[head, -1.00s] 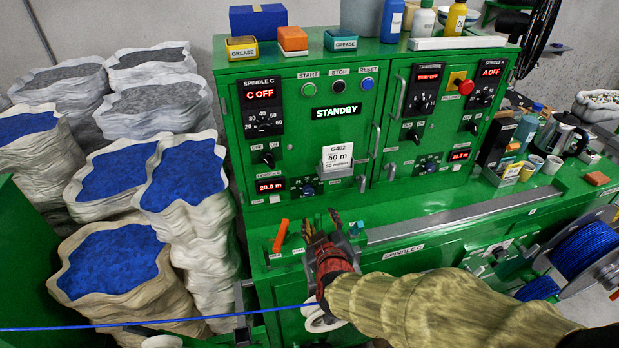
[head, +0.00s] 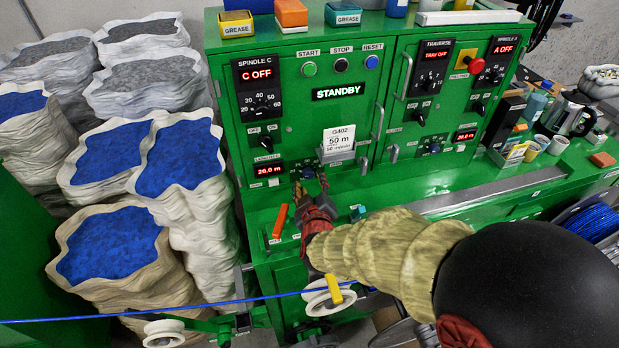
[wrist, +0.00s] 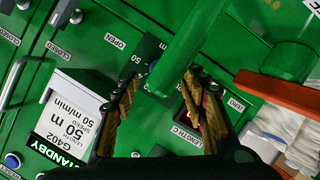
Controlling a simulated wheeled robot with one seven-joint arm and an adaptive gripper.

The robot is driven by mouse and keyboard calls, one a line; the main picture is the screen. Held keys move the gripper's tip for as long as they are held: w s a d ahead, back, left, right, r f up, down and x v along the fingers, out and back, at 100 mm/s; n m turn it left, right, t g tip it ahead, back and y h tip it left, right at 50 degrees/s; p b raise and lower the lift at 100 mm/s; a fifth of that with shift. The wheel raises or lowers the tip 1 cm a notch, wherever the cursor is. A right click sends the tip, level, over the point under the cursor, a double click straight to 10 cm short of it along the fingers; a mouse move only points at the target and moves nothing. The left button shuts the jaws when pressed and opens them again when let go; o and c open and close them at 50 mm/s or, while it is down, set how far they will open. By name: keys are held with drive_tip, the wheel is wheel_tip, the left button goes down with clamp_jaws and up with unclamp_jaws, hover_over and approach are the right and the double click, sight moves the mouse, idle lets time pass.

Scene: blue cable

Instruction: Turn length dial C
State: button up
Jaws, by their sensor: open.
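Length dial C (head: 308,172) is a small dark dial with a bluish knob, low on the green left cabinet door. It sits right of the red length C display (head: 269,170), which reads 20.0 m. My gripper (head: 309,185) is open and empty in front of the dial, its fingers partly covering it in the head view. In the wrist view, my gripper (wrist: 161,82) has its fingers spread to either side of the dial's dark panel (wrist: 148,48). A green bar crosses that view and hides much of the dial. I cannot tell whether the fingers touch the knob.
A white G402 card (head: 338,140) reading 50 m stands to the right of the dial. A blue cable (head: 200,310) runs across the front to a white pulley (head: 325,298). Sacks (head: 115,250) crowd the left.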

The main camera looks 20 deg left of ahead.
sight(309, 176)
drive_tip(key=shift+x, duration=2)
drive_tip(key=shift+c, duration=0.3)
clamp_jaws()
drive_tip(key=shift+b, duration=0.5)
